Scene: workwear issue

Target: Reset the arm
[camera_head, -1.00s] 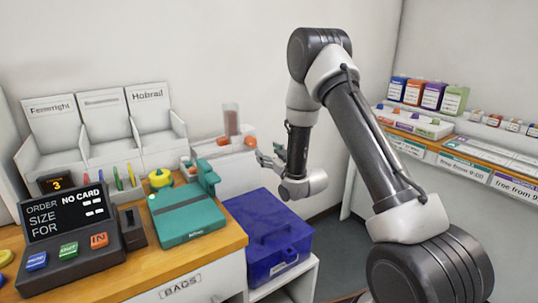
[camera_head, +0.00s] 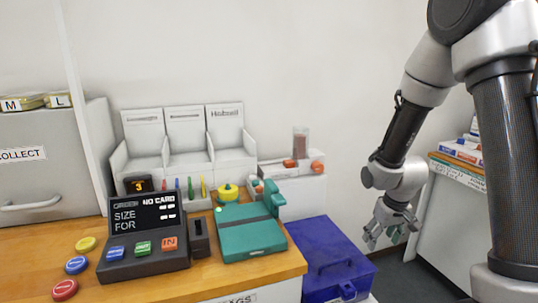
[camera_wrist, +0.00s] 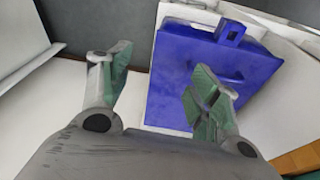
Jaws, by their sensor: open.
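My gripper (camera_head: 391,226) hangs at the right in the head view, with its fingers pointing down. It is open and empty, to the right of the blue lidded box (camera_head: 325,262) and apart from it. In the wrist view my gripper (camera_wrist: 162,88) shows its two green-padded fingers spread wide with nothing between them. The blue box (camera_wrist: 205,82) lies beyond the fingers there, partly hidden by the right finger.
A wooden counter (camera_head: 45,250) holds an order terminal (camera_head: 146,238), a teal device (camera_head: 251,232), coloured buttons and a white three-slot rack (camera_head: 185,143). A grey COLLECT cabinet (camera_head: 40,180) stands left. A shelf with boxes (camera_head: 462,150) is at the right. Dark floor shows between.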

